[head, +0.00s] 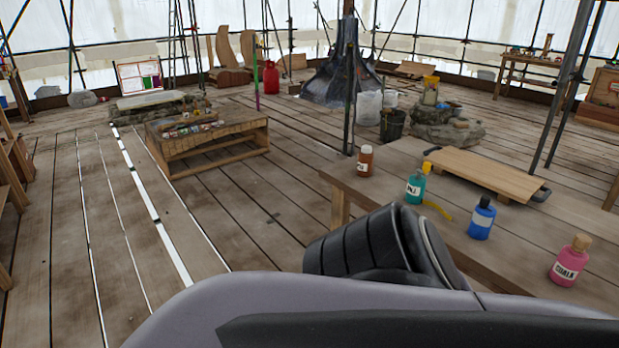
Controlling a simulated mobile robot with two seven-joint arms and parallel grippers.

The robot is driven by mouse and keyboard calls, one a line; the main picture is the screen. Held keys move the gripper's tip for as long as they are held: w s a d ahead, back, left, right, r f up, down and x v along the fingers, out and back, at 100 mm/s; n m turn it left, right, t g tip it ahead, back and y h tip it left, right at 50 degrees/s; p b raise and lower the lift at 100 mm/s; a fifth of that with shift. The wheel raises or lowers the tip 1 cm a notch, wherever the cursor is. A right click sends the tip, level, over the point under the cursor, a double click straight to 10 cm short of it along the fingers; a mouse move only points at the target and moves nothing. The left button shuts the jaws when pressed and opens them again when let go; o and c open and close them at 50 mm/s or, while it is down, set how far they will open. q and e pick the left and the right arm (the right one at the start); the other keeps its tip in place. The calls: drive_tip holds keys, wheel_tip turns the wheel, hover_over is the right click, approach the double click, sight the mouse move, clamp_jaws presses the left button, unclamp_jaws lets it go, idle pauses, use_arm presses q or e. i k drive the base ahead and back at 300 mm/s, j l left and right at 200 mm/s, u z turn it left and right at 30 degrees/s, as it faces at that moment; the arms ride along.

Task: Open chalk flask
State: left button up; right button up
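The chalk flask (569,266) is a pink bottle with a white label reading CHALK. It stands upright at the right of the wooden table (355,190), near the right edge of the picture. A tan, cork-like stopper (582,242) sits in its neck, so the flask is closed. Grey and black parts of my own arm fill the lower middle of the view and hide part of the table. Neither of my grippers shows, and nothing is seen touching the flask.
A blue bottle (481,220), a teal bottle (415,187) and a brown bottle (366,161) stand on the same table. A yellow strip (438,211) lies beside the teal one. A wooden board (490,171) lies behind them. Dark poles rise beyond the table.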

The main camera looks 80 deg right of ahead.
sight(569, 264)
drive_tip(key=z, duration=4.15)
